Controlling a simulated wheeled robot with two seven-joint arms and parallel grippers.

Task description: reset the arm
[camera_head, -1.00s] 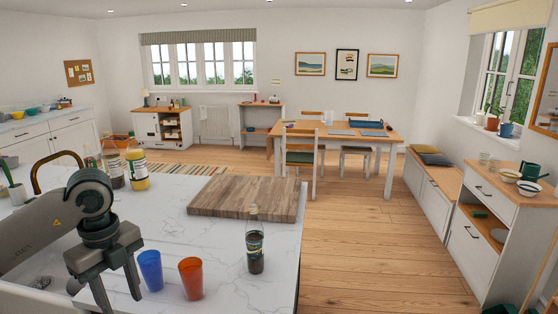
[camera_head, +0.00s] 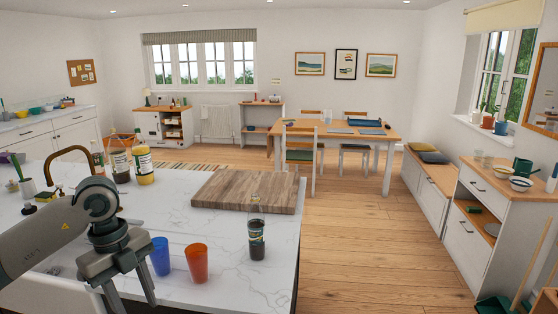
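My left gripper (camera_head: 132,292) hangs at the lower left of the head view, pointing down by the near edge of the marble counter (camera_head: 200,190). Its two fingers are apart with nothing visible between them, and one fingertip is cut off by the frame's bottom edge. A blue cup (camera_head: 160,256) stands just right of its fingers, and an orange cup (camera_head: 197,263) stands right of that. My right gripper is not in view.
Wooden floor (camera_head: 350,240) lies open to the right, before a white cabinet (camera_head: 480,240).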

